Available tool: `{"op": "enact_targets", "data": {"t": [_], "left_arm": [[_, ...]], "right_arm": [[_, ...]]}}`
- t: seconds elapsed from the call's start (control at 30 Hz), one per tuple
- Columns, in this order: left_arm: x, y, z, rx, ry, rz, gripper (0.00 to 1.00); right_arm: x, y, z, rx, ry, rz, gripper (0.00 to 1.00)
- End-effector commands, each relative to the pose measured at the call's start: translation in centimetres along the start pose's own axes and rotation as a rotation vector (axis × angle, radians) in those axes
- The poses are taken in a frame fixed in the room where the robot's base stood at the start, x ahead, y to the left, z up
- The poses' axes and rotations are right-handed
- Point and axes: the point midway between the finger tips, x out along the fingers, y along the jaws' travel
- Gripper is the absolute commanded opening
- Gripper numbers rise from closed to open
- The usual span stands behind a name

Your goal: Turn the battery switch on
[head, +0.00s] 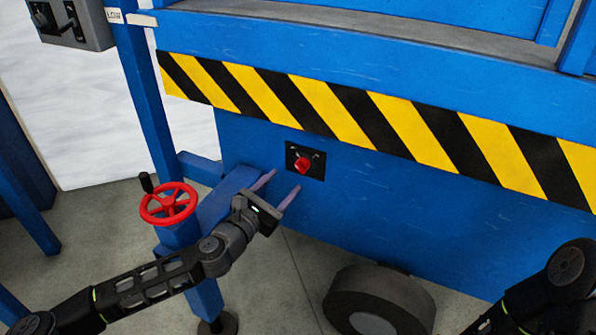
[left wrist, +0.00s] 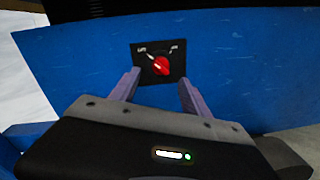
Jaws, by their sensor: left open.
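The battery switch is a red knob (head: 303,165) on a small black plate (head: 318,168), set in the blue side panel below the striped band. In the left wrist view the red knob (left wrist: 161,66) shows between two white labels, its pointer toward the upper left label. My left gripper (head: 277,187) is open and empty, a little left of and below the switch in the head view. In the left wrist view its two fingers (left wrist: 157,88) stand either side of the plate's lower part, apart from the knob. My right arm shows at the lower right; its gripper is not visible.
A red handwheel (head: 168,203) on a blue post stands left of my left gripper. A dark wheel (head: 378,300) sits on the floor below the panel. A grey control box (head: 75,22) is at the upper left. The panel around the switch is clear.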

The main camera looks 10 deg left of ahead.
Motion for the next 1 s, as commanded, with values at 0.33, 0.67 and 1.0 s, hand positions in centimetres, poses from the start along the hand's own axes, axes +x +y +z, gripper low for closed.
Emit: {"op": "enact_targets", "data": {"t": [0.33,0.67,1.0], "left_arm": [[3.4,-0.2,-0.2,0.002,-0.001,-0.003,0.55],[7.5,-0.2,-0.1,0.002,0.000,-0.003,0.55],[7.8,-0.1,-0.1,0.001,0.001,-0.002,0.53]], "right_arm": [[1.0,0.3,-0.1,0.000,0.004,0.000,0.00],[1.9,0.6,-0.2,0.001,0.009,0.000,0.00],[1.9,0.6,-0.2,0.001,0.009,0.000,0.00]]}}
